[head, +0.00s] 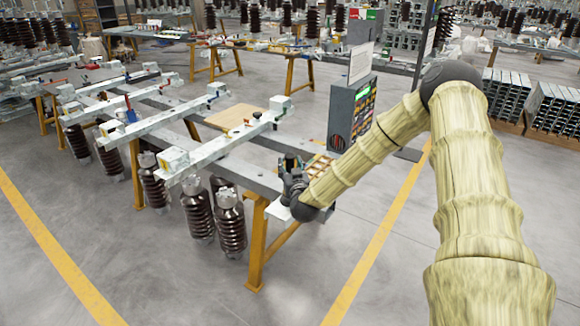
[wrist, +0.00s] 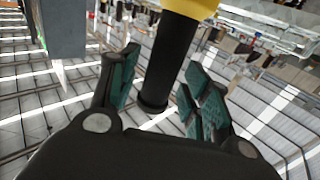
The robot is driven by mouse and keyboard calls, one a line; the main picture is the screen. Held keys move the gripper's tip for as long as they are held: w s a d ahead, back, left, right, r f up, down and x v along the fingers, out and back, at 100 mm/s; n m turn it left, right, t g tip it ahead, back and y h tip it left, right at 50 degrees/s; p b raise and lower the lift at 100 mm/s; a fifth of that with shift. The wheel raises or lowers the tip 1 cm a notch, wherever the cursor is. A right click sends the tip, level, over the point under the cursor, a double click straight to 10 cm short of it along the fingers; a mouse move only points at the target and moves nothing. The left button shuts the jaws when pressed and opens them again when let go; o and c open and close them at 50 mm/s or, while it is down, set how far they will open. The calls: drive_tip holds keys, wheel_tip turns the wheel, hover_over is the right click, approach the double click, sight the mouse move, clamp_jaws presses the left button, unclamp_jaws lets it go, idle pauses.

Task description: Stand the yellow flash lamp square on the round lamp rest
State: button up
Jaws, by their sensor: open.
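The flash lamp (wrist: 172,58) shows in the wrist view as a black cylinder with a flared end and a yellow part cut off by the top edge. My gripper (wrist: 160,75) is open, with a teal-padded finger on each side of the black part. A gap shows beside the left finger; I cannot tell whether the right finger touches it. In the head view my gripper (head: 291,163) is at the near right end of the workbench, and the lamp cannot be made out there. I cannot make out the round lamp rest in either view.
The workbench (head: 262,183) has orange legs and carries long grey rails (head: 225,143) and a wooden board (head: 235,117). Brown ribbed insulators (head: 231,228) stand below its near side. A grey cabinet (head: 350,115) stands behind my gripper. A compartment tray (head: 318,168) lies beside it.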

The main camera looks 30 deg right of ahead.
drive_tip(key=b+v, duration=0.2)
drive_tip(key=v, duration=0.9)
drive_tip(key=s+a+f+n+g+y, duration=0.1)
drive_tip(key=s+a+f+g+y, duration=0.15)
drive_tip(key=s+a+f, duration=0.45)
drive_tip(key=s+a+f+n+g+y, duration=0.1)
drive_tip(key=s+a+f+g+y, duration=0.3)
drive_tip(key=f, duration=0.6)
drive_tip(key=s+a+f+n+g, duration=0.2)
drive_tip(key=s+a+f, duration=0.3)
drive_tip(key=a+f, duration=0.3)
drive_tip(key=s+a+f+g, duration=0.1)
drive_tip(key=s+f+g, duration=0.1)
drive_tip(key=s, duration=0.6)
drive_tip(key=s+a+f+g, duration=0.2)
drive_tip(key=s+f+g, duration=0.1)
drive_tip(key=s, duration=0.6)
drive_tip(key=s+a+f+g, duration=0.2)
drive_tip(key=s+f+g, duration=0.1)
drive_tip(key=s, duration=0.5)
drive_tip(key=shift+s+f, duration=0.4)
drive_tip(key=shift+f, duration=0.45)
